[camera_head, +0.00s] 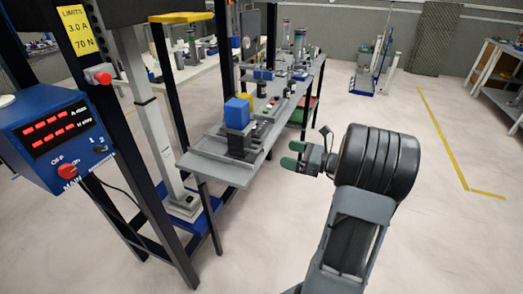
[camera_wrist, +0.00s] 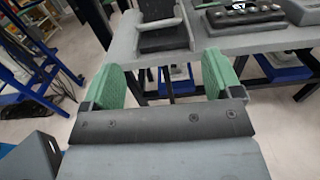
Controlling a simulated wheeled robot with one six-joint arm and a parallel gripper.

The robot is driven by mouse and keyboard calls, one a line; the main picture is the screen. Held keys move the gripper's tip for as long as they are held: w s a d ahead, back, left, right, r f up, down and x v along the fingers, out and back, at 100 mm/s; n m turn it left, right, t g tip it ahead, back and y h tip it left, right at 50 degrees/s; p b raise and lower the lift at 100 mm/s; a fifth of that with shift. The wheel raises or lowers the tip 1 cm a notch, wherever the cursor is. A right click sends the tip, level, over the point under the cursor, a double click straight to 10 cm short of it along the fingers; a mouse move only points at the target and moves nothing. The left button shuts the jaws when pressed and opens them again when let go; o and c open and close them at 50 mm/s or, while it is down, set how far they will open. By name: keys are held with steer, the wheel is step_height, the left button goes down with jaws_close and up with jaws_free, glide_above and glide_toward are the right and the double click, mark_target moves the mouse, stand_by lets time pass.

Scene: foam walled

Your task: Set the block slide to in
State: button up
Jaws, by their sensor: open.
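A blue block (camera_head: 237,112) sits on a dark grey slide fixture (camera_head: 238,145) near the front end of the long grey bench (camera_head: 215,172). I cannot tell whether the slide is in or out. My gripper (camera_head: 293,155) is to the right of the bench, apart from the fixture, with green finger pads. In the wrist view my gripper (camera_wrist: 165,82) is open, with nothing between the pads. Ahead of the pads is a grey fixture with a dark channel (camera_wrist: 161,30) at the bench edge. The blue block does not show there.
A blue control box (camera_head: 55,135) with red displays and a dark frame stand at the left. More fixtures crowd the bench farther back. A blue-based stand (camera_head: 370,80) is at the far right. The floor (camera_head: 460,235) to the right of my arm is clear.

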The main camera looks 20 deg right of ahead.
mark_target(261, 146)
steer(key=b+x, duration=0.1)
steer(key=x, duration=0.9)
steer(key=shift+w+a, duration=0.1)
steer(key=shift+a, duration=0.1)
steer(key=shift+c, duration=0.2)
